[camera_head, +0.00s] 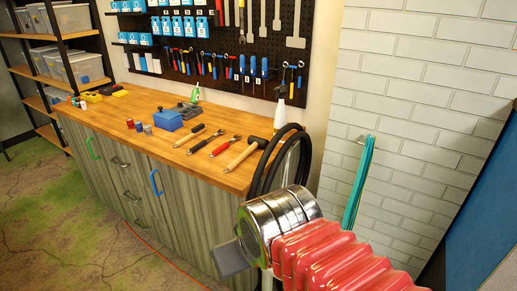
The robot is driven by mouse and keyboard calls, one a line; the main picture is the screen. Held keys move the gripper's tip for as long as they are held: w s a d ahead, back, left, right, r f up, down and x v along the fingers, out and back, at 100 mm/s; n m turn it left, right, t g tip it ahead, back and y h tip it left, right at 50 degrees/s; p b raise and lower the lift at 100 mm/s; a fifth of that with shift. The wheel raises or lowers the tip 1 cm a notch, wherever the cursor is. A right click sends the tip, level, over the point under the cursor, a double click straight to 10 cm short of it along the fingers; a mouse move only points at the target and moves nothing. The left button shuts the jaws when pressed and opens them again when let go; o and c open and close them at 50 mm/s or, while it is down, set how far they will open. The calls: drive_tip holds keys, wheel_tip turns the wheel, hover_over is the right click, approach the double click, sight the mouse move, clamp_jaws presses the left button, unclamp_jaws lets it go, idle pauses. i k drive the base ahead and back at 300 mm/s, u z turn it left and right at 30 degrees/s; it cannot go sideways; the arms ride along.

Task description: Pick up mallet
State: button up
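The mallet (241,156) lies on the wooden workbench top near its right end, with a pale wooden handle pointing to the lower left and a dark head at the upper right. My gripper (231,259) is low in the picture in front of the bench, below and apart from the mallet. Only a dark grey finger part shows beside the chrome wrist; the rest is hidden, so its opening cannot be told.
Red-handled pliers (222,146) and a dark-handled tool (189,146) lie left of the mallet. Black hoses (268,166) hang at the bench's right end. The bench front (186,196) has blue and green handles.

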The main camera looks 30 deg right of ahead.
sight(254, 141)
drive_tip(key=z, duration=0.05)
drive_tip(key=i, duration=1)
drive_tip(key=u, duration=0.05)
